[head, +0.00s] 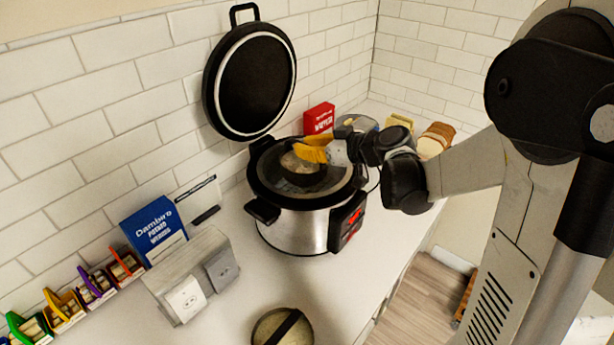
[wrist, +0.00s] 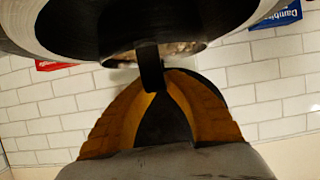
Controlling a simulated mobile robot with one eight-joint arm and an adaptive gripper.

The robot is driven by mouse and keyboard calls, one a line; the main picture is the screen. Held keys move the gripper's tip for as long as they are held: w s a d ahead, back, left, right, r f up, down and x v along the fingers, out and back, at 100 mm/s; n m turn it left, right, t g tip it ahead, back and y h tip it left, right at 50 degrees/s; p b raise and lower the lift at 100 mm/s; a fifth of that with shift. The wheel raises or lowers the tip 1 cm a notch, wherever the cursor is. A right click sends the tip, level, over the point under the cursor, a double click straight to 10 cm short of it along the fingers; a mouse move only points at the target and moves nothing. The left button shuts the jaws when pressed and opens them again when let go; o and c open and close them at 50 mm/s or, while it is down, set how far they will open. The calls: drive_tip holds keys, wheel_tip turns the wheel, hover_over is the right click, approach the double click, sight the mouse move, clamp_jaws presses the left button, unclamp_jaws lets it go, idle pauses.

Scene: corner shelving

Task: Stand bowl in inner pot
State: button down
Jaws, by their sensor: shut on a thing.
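The cooker (head: 290,225) stands on the counter, a silver pot with a black rim and its round black lid (head: 248,85) raised behind. The dark inner pot (head: 318,187) opens upward. A rounded brownish-grey thing, which looks like the bowl (head: 299,166), is at the pot's mouth, partly hidden by my gripper (head: 308,149). I cannot tell whether it touches the pot's bottom. My yellow-fingered gripper reaches in from the right. In the wrist view my gripper (wrist: 163,78) is shut on a thin dark strip, seemingly part of the bowl, below a large dark rounded form.
A round beige thing with a black bar (head: 270,327) lies at the front of the counter. A blue box (head: 153,230), a grey double holder (head: 195,280) and several small coloured bins stand at the left. A red box (head: 319,118) and bread (head: 435,140) are behind.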

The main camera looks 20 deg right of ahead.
sight(305, 166)
drive_tip(key=shift+f+b, duration=0.8)
drive_tip(key=shift+f, duration=2.2)
drive_tip(key=shift+f, duration=0.15)
drive_tip(key=c, duration=1.5)
unclamp_jaws()
drive_tip(key=shift+o, duration=0.2)
